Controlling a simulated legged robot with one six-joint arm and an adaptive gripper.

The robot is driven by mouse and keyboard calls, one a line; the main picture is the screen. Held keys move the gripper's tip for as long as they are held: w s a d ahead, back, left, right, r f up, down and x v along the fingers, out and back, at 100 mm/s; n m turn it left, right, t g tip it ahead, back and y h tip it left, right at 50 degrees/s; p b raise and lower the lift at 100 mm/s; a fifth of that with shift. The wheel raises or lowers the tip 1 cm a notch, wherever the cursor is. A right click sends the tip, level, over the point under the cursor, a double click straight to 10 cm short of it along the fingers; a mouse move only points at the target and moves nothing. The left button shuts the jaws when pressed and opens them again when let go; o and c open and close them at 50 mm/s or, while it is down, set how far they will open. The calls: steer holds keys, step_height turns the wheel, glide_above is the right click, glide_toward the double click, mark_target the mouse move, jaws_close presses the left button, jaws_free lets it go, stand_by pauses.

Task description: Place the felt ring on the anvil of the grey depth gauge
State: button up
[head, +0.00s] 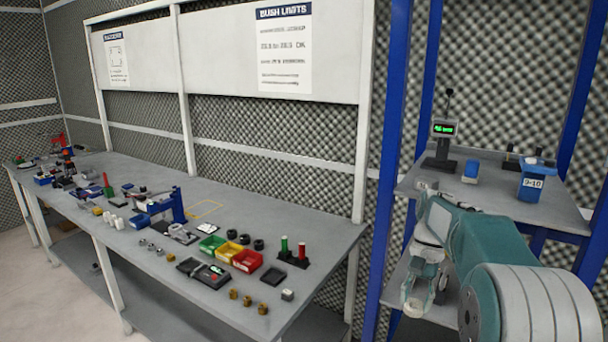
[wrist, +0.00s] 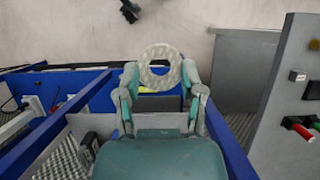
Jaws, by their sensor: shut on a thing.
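My gripper (wrist: 160,85) is shut on the felt ring (wrist: 160,54), a pale grey, speckled ring held upright between the fingertips with its hole open to view. In the head view my gripper (head: 416,298) hangs beside the blue-framed rack, below its top shelf, and the ring (head: 414,308) shows small and pale in its fingers. A dark grey stand with a lit green display (head: 443,130) is on the rack's top shelf, above and apart from the ring. It looks like the depth gauge; its anvil is too small to make out.
The rack's top shelf (head: 405,186) also holds a blue block (head: 470,172) and a blue box labelled 9-10 (head: 533,184). Blue posts (head: 392,150) stand at the rack's left. The long bench (head: 325,230) carries coloured bins, plugs and brass parts.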

steer(key=w+a+f+n+h, duration=0.2)
steer(key=a+f+n+h, duration=0.2)
steer(key=a+f+n, duration=0.55)
step_height(320, 180, down, 15)
steer(key=d+m+y, duration=0.1)
steer(key=d+m, duration=0.1)
steer(key=m, duration=0.1)
steer(key=shift+f+g+y, duration=0.15)
steer(key=shift+g+y, duration=0.15)
steer(key=shift+y, duration=0.1)
